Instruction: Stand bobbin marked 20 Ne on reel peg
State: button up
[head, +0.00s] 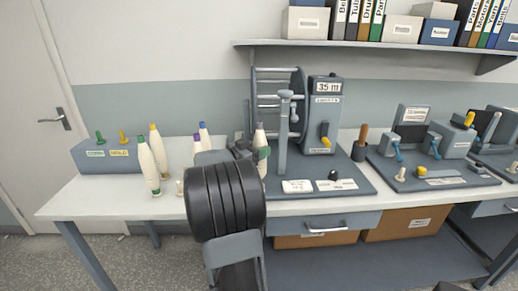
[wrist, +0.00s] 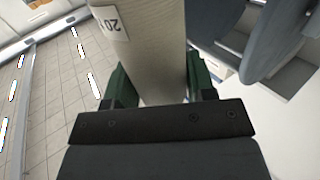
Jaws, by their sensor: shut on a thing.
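The bobbin marked 20 (wrist: 155,50) is a pale cone filling the middle of the wrist view, its label upside down there. My gripper (wrist: 152,88) is shut on it, with a green finger on each side. In the head view the held bobbin (head: 261,136) stands roughly upright just left of the reel machine, and a green finger of my gripper (head: 263,154) shows against it. I cannot make out the reel peg.
A grey-blue box (head: 108,160) with two knobs is beyond. A grey post (head: 284,135) rises close right of the held bobbin. A shelf (head: 380,46) hangs above.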

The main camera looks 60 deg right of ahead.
jog(key=shift+f+b, duration=0.4)
jog(key=shift+f, duration=0.45)
jog(key=o, duration=1)
jog(key=shift+o, duration=0.2)
jog(key=v, duration=1.4)
